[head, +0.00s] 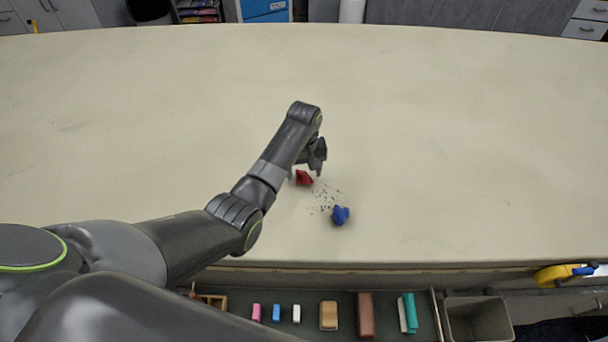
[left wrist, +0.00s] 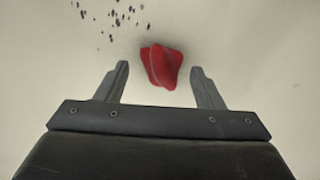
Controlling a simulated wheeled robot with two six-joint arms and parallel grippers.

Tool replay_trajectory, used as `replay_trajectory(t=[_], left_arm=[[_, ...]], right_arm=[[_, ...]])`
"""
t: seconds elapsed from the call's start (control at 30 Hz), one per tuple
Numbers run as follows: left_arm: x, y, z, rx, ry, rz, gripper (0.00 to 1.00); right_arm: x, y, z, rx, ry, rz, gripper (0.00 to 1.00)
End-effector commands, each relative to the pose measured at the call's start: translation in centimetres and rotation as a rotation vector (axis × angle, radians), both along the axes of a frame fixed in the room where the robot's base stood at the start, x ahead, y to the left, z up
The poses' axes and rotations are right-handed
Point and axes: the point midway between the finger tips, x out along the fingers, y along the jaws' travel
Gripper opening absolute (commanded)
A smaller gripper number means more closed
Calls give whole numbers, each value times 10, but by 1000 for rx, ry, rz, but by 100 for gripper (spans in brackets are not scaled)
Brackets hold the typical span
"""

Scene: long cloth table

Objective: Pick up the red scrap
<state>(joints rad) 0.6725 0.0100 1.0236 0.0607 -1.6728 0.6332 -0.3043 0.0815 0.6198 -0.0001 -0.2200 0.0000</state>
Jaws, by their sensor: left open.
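The red scrap (head: 304,178) lies on the cloth table, just below my left gripper in the head view. In the left wrist view the red scrap (left wrist: 162,66) looks crumpled and sits ahead of and between the fingertips, with a gap on each side. My left gripper (head: 316,168) is open and empty above the table; its two spread fingers also show in the left wrist view (left wrist: 159,75). The arm and gripper hide little of the scrap. My right gripper is not in view.
A blue scrap (head: 340,215) lies near the front edge, with dark crumbs (head: 324,198) between it and the red one. A tray (head: 345,298) of several coloured blocks and a grey bin (head: 478,320) sit below the front edge. The rest of the table (head: 450,130) is clear.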

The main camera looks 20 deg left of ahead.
Motion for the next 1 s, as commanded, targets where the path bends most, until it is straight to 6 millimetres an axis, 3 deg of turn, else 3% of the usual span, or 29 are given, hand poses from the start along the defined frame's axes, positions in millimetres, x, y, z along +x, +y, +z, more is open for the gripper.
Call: replay_trajectory(t=[0.13, 0.43, 0.8, 1.0], left_arm=[[-1, 0, -13, 0, 1, 0, 62], [0, 0, -16, 0, -1, 0, 60], [0, 0, -16, 0, 0, 0, 14], [0, 0, -15, 0, -1, 0, 14]], right_arm=[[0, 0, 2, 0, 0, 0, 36], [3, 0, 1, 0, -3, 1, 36], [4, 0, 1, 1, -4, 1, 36], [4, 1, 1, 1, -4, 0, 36]])
